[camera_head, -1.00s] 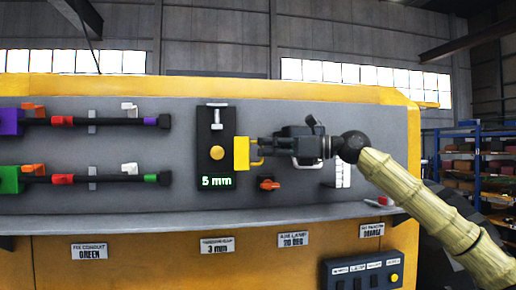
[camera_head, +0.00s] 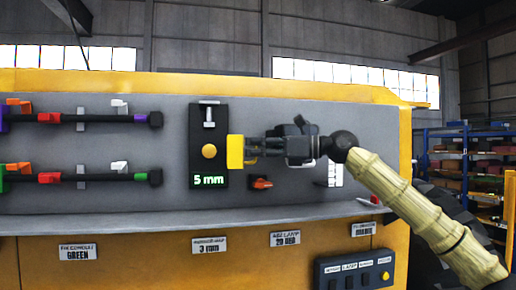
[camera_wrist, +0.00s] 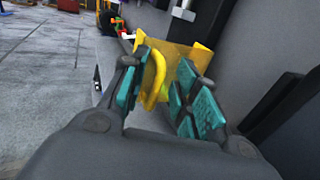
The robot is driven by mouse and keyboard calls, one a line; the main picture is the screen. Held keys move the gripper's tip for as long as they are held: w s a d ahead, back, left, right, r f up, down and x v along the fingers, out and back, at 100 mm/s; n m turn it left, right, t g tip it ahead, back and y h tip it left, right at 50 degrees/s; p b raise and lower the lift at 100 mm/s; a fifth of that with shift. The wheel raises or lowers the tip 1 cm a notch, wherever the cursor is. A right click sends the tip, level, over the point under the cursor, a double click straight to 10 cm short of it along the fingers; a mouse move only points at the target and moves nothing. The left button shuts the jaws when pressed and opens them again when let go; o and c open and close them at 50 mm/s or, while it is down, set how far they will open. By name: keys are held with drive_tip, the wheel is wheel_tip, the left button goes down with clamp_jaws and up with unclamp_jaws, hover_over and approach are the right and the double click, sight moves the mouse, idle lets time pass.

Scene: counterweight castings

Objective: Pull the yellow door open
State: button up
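The yellow door (camera_head: 235,152) is a small yellow plate at the right edge of a black panel on the grey board; how far it stands open cannot be told. In the wrist view the yellow door (camera_wrist: 190,62) has a curved yellow handle (camera_wrist: 154,82) standing out toward me. My gripper (camera_head: 262,147) comes from the right, level with the door. In the wrist view my gripper's (camera_wrist: 160,92) teal pads are apart on both sides of the handle. The handle is close to the left pad, with a gap to the right pad.
The black panel (camera_head: 208,125) carries a round yellow button and a green "5 mm" readout. A small orange-red knob (camera_head: 261,183) sits just below my gripper. A grey ledge (camera_head: 200,220) runs under the board. Rods in clips (camera_head: 80,177) are at left, blue shelves (camera_head: 460,150) at right.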

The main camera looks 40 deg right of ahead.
drive_tip(key=shift+s+d, duration=0.2)
drive_tip(key=shift+d, duration=0.1)
drive_tip(key=v, duration=1.1)
drive_tip(key=shift+s+d, duration=0.2)
drive_tip(key=shift+d, duration=0.1)
